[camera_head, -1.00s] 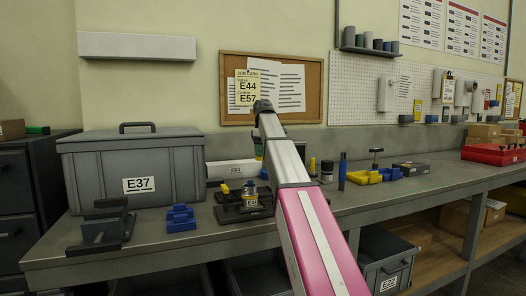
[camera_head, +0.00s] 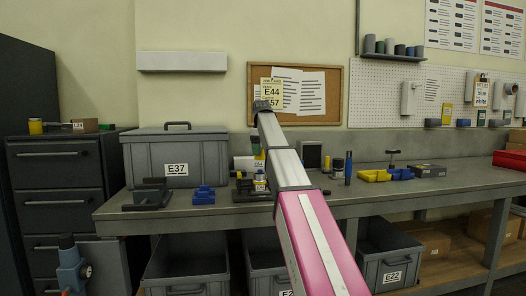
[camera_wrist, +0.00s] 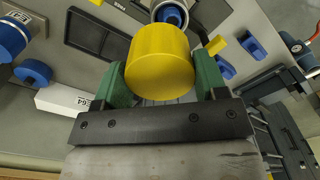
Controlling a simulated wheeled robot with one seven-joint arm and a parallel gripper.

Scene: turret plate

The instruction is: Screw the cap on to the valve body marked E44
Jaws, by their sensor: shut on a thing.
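In the wrist view my gripper (camera_wrist: 162,78) has its green fingers closed on the two sides of a yellow round cap (camera_wrist: 158,58). In the head view, my gripper (camera_head: 257,149) hangs above the back of the bench, partly hidden by my arm. A round blue-and-grey open-topped part (camera_wrist: 172,13) shows just beyond the cap in the wrist view, partly cut off and apart from it as far as I can tell. A small labelled valve body (camera_head: 260,184) stands by the dark turret plate (camera_head: 243,196) in the head view. Its mark is too small to read.
A job card (camera_head: 271,93) on the corkboard shows E44.

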